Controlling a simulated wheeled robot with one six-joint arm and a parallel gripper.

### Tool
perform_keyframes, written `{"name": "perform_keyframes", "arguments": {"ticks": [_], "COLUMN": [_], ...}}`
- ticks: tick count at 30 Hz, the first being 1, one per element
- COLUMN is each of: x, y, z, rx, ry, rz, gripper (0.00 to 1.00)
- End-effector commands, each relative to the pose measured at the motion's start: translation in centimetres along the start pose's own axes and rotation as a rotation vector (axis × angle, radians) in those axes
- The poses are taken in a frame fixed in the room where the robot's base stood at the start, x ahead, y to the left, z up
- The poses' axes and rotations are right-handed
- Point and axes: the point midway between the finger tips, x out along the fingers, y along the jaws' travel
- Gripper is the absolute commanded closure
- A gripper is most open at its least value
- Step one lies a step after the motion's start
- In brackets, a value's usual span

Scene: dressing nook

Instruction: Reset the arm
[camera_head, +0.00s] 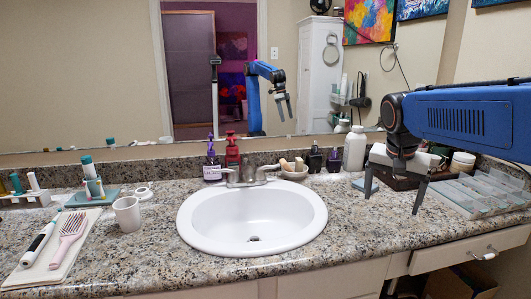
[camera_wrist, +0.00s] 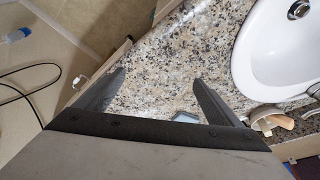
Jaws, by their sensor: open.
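My blue arm reaches in from the right in the head view. My gripper (camera_head: 393,190) hangs over the right part of the granite counter (camera_head: 345,240), right of the sink. Its two grey fingers point down and stand apart, with nothing between them. The wrist view also shows my gripper (camera_wrist: 160,82) open and empty above bare granite. A small blue-grey item (camera_head: 366,185) lies near the left finger; it is partly seen in the wrist view (camera_wrist: 185,117).
The white sink (camera_head: 252,215) is left of my gripper. A clear divided tray (camera_head: 480,192) lies to the right. A white bottle (camera_head: 354,148), dark bottles (camera_head: 314,158) and a bowl (camera_head: 294,172) stand behind. A cup (camera_head: 127,213) and brush (camera_head: 70,232) are far left. Front-right counter is clear.

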Motion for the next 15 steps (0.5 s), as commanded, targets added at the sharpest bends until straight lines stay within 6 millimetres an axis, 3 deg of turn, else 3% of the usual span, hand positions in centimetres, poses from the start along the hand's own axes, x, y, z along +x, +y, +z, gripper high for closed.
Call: {"name": "perform_keyframes", "arguments": {"ticks": [8, 15], "x": [0.5, 2.3], "y": [4.0, 7.2], "z": [8.6, 15.7], "rx": [-0.217, -0.403], "ry": [0.022, 0.054], "rz": [-0.081, -0.144], "gripper": [0.12, 0.12]}}
